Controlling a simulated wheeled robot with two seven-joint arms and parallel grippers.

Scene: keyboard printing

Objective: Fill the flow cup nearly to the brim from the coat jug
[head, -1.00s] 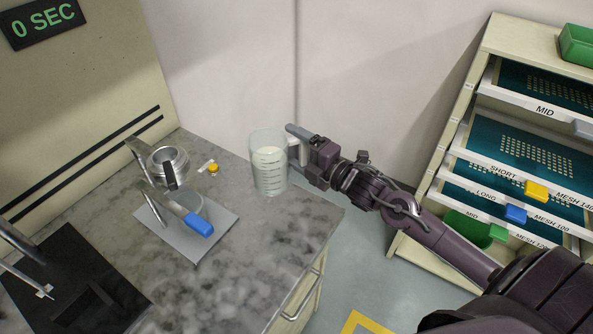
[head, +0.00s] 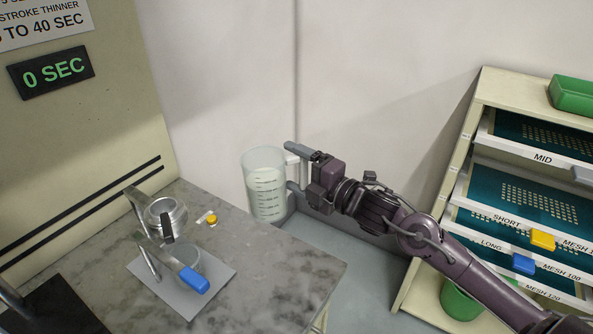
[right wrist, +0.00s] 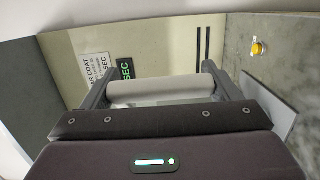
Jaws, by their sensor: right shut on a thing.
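The coat jug (head: 265,187) is a clear graduated beaker with pale liquid in it. My right gripper (head: 291,166) is shut on its handle and holds it upright, above and behind the bench's back right edge. In the right wrist view the fingers (right wrist: 157,84) close around a pale bar, the handle. The flow cup (head: 166,216) is a small metal cup in a stand on the bench, left of the jug and apart from it. My left gripper is not in view.
A clear receiving cup (head: 192,262) stands on a grey sheet (head: 215,278) below the stand. A yellow-topped item (head: 211,219) lies behind. The timer (head: 51,72) reads 0 SEC. A cabinet with mesh drawers (head: 520,215) stands at right.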

